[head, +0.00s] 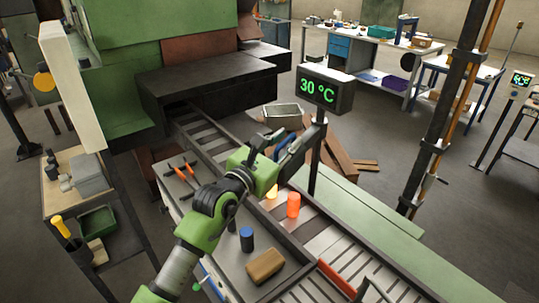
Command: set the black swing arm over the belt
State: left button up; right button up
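The belt (322,241) is a slatted track in a dark frame, running from the furnace side at upper left to the lower right. I cannot clearly single out the black swing arm; a dark upright post (315,160) under a black 30 °C display (324,90) stands beside the belt. My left gripper (292,146) is raised over the belt, close to that post in the picture. Its dark and blue fingers overlap the background, so their opening and any contact are unclear. A glowing orange billet (293,205) stands at the belt, with a yellowish piece (271,192) beside it. My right gripper is out of view.
A tall dark post (440,120) stands at right. A pale green bench (385,225) borders the belt.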

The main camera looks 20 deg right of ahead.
pick_arm(q)
jog(key=v, duration=1)
jog(key=shift+s+a, duration=0.2)
